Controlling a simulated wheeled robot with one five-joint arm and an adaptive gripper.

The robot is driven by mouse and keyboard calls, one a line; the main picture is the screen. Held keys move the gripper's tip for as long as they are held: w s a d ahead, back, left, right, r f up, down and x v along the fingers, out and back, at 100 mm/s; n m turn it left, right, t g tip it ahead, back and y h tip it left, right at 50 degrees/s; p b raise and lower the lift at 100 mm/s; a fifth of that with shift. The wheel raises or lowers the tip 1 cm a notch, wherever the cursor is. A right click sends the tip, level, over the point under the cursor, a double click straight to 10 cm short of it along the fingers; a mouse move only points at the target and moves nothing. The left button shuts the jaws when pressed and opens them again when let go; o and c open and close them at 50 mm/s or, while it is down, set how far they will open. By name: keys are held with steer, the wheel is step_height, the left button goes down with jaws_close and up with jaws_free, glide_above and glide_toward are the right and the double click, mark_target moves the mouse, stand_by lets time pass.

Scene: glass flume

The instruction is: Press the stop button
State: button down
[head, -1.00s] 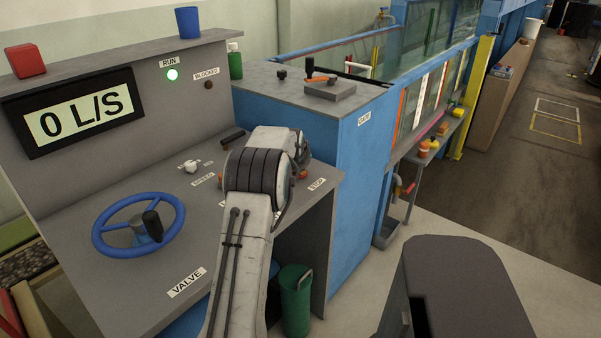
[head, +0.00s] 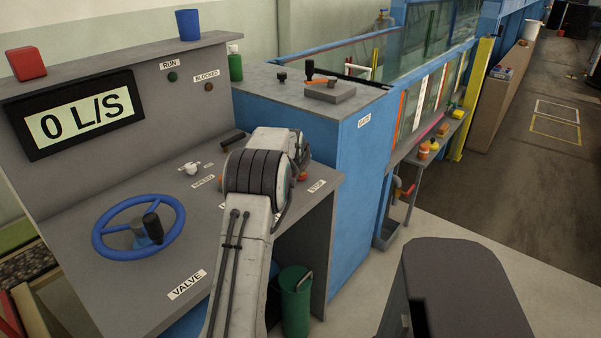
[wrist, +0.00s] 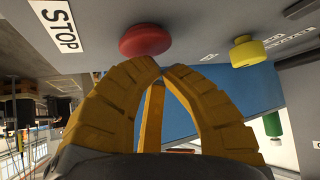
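The red stop button (wrist: 145,40) sits on the grey console face beside the STOP label (wrist: 60,26) in the wrist view. In the head view a bit of the red button (head: 303,177) shows beside my arm, near the STOP label (head: 316,186). My gripper (wrist: 161,70) has its yellow fingers closed together at the tips, with nothing seen between them. The fingertips are right at the red button's edge; I cannot tell whether they touch it. In the head view my arm hides the gripper. The RUN lamp (head: 172,77) is dark.
A yellow button (wrist: 246,52) is beside the red one. The console has a blue valve wheel (head: 138,226), a white knob (head: 191,169) and a display (head: 76,114) reading 0 L/S. A blue cabinet (head: 355,170) stands to the right. A green bin (head: 295,300) is below.

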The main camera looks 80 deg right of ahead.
steer(key=shift+r, duration=0.5)
steer(key=shift+r+p, duration=2.35)
steer(key=shift+r, duration=0.65)
